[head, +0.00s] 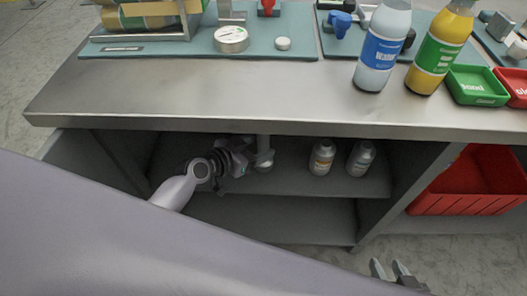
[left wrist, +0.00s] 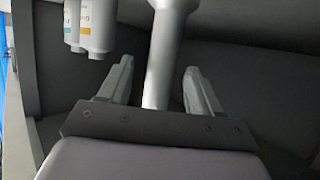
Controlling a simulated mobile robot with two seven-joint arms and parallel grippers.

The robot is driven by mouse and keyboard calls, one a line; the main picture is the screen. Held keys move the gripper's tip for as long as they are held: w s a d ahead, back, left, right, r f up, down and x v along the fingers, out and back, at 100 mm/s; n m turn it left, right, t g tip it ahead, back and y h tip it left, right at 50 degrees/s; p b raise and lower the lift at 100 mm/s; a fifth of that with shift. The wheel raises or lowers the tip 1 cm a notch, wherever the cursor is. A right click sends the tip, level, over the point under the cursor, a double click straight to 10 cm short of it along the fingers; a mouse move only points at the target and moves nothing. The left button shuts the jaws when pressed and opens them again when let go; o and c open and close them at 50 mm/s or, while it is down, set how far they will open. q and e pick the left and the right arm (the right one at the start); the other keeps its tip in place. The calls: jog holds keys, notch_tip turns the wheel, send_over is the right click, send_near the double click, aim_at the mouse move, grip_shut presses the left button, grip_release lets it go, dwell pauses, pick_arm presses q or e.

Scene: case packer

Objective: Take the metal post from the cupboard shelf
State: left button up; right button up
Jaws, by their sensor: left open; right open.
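The metal post (head: 263,147) stands upright on the cupboard shelf (head: 300,188), under the worktop. In the left wrist view the post (left wrist: 164,58) runs between the two fingers, with gaps visible on both sides. My left gripper (head: 247,160) reaches into the cupboard and is open around the post, not closed on it. The post's top is cut off in the left wrist view. My right gripper (head: 390,268) is open and empty, low in front of the cupboard at the right.
Two small bottles (head: 321,158) (head: 360,159) stand on the shelf to the right of the post. The worktop edge (head: 230,122) hangs over my left arm. A red crate (head: 470,190) is in the right bay. Two larger bottles (head: 383,50) (head: 440,50) stand on the worktop.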

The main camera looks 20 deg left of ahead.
pick_arm(q)
jog(key=shift+x, duration=1.4)
jog(key=c, duration=0.9)
jog(key=shift+w+r, duration=0.1)
grip_shut()
jog(key=shift+r, duration=0.1)
